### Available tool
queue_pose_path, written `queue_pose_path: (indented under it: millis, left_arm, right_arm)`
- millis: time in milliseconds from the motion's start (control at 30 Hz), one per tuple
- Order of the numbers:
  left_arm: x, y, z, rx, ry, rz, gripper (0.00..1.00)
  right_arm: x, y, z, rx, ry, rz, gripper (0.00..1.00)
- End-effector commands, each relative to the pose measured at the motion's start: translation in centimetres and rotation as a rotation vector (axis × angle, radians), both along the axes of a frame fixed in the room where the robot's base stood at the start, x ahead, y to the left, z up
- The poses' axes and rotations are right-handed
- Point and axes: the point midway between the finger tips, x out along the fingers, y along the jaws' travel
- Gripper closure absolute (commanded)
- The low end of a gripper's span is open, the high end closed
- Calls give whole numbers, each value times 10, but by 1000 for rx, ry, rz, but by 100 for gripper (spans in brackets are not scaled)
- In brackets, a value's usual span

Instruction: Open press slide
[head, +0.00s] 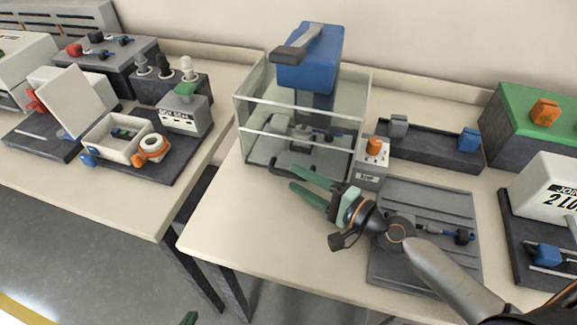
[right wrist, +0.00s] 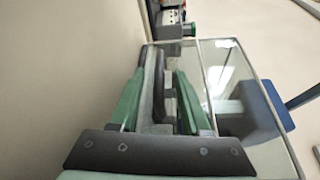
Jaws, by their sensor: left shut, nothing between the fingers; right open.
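The press has a blue head (head: 312,58) with a dark lever, above a clear glass guard (head: 262,105). Grey press parts (head: 318,132) show inside it. A dark handle-like bar (head: 280,168) lies low at the guard's front. My right gripper (head: 296,188) has green fingers and is open beside that bar. In the right wrist view the dark bar (right wrist: 160,72) shows between the green fingers (right wrist: 158,95); I cannot tell whether they touch it. Only a green tip of my left gripper (head: 190,318) shows at the bottom edge, apart from the press.
A small control box (head: 372,160) with an orange knob stands right of the guard. A grey grooved plate (head: 430,200) lies under my right arm. A dark tray (head: 428,152) and a green-topped box (head: 520,115) stand right. The left table holds other stations. The table's front left is clear.

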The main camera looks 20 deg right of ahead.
Motion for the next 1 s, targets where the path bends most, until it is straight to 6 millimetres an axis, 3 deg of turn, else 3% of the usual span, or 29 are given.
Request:
queue_pose_path:
  millis: [233, 633, 1000]
  left_arm:
    - [1, 6, 7, 7, -8, 12, 100]
    - [-4, 7, 1, 9, 5, 14, 100]
    - [-4, 7, 3, 7, 3, 13, 100]
  right_arm:
    - [25, 17, -1, 2, 0, 1, 53]
    - [29, 20, -3, 0, 1, 1, 53]
    - [29, 20, -3, 0, 1, 1, 94]
